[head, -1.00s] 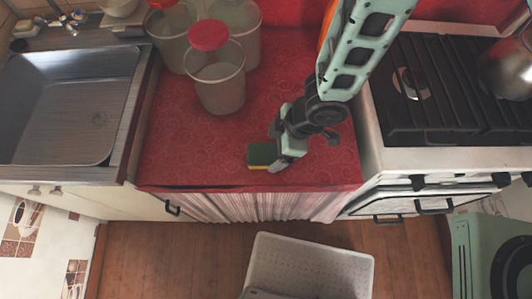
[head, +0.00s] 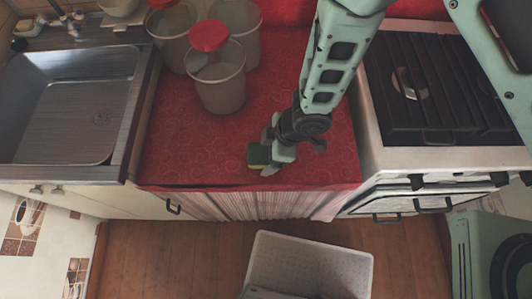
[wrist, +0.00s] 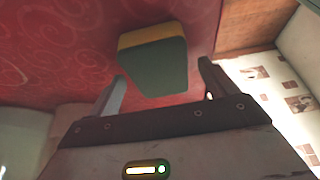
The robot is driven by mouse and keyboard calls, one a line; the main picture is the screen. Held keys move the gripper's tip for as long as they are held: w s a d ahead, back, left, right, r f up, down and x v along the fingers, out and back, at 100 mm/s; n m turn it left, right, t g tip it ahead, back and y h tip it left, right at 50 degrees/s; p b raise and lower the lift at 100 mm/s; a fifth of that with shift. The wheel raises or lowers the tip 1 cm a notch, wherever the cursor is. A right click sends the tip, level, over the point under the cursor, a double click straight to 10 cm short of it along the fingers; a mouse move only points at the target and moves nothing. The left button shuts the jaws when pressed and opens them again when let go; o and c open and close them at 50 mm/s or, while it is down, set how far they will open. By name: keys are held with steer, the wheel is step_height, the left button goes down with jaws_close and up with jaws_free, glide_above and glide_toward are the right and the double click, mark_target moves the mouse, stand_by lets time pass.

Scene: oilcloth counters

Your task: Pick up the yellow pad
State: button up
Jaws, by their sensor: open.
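The yellow pad (head: 257,157) lies on the red counter near its front edge. It looks like a sponge with a dark green layer and a yellow layer. In the wrist view the pad (wrist: 153,62) sits just ahead of the gap between my fingers, with its green face largest and a yellow strip along the top. My gripper (head: 269,163) is at the pad's right side in the head view and partly covers it. In the wrist view my gripper (wrist: 160,82) is open, one finger to each side of the pad's near end. I cannot tell whether a finger touches it.
Several clear canisters with red lids (head: 217,80) stand behind on the counter (head: 190,140). A metal sink (head: 75,105) is at left and a stove (head: 440,100) at right. A white perforated bin (head: 310,262) is on the floor below. The counter's middle is clear.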

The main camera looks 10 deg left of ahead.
stand_by(0.3)
steer(key=c, duration=1.1)
steer(key=shift+o, duration=0.2)
step_height(320, 180, up, 10)
steer(key=shift+r+p, duration=0.2)
steer(key=shift+p, duration=0.15)
steer(key=shift+o, duration=0.2)
